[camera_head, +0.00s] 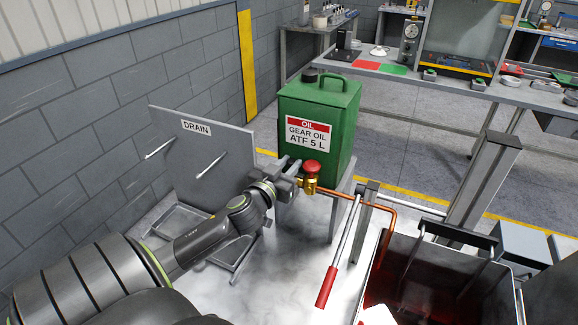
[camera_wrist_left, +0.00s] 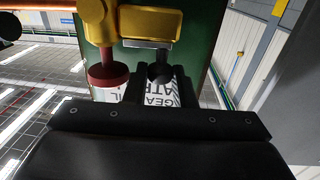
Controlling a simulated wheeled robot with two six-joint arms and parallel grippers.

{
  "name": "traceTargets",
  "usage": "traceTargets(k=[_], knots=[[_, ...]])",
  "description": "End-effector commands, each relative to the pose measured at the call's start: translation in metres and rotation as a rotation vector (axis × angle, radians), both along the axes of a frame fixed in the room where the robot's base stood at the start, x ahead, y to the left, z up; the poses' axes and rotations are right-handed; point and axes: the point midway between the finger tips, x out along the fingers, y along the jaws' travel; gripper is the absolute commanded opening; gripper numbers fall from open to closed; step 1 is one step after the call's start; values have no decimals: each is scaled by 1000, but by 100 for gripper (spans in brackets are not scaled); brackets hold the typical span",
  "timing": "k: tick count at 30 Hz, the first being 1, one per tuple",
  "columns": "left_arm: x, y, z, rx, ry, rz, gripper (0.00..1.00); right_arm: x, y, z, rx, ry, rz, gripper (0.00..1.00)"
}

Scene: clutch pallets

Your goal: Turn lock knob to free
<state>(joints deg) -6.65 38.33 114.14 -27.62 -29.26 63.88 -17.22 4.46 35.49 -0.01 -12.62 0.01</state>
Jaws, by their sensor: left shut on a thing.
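A brass valve (camera_head: 310,186) with a red knob (camera_head: 312,167) on top sits in front of the green gear oil can (camera_head: 318,105). A copper pipe (camera_head: 345,195) leads from it to the right. My left gripper (camera_head: 290,172) is at the valve's left side, shut on what looks like the lock knob; the fingers hide most of the contact. In the left wrist view the brass body (camera_wrist_left: 150,22), the red knob (camera_wrist_left: 108,76) and a small dark knob (camera_wrist_left: 160,74) show close ahead of the gripper. The lock knob's turn angle cannot be told. My right gripper is out of view.
A grey panel marked DRAIN (camera_head: 190,155) with two thin rods stands left of the can. A red-handled lever (camera_head: 327,285) slants down in front. A dark open bin (camera_head: 445,270) is at lower right. Workbenches stand behind.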

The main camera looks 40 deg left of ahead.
Motion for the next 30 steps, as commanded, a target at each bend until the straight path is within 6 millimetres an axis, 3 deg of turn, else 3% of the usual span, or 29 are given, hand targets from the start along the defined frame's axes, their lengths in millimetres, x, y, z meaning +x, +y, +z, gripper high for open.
traceTargets(k=[12, 26, 27, 30], knots=[[-1, 5, -1, 4, 3, -284, 1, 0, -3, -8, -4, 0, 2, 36], [-1, 5, -1, -1, 3, -321, 1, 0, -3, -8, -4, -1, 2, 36], [-1, 5, 0, -1, 3, -321, 29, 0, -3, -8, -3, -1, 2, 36], [-1, 5, 0, -1, 2, -321, 32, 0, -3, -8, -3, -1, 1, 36]])
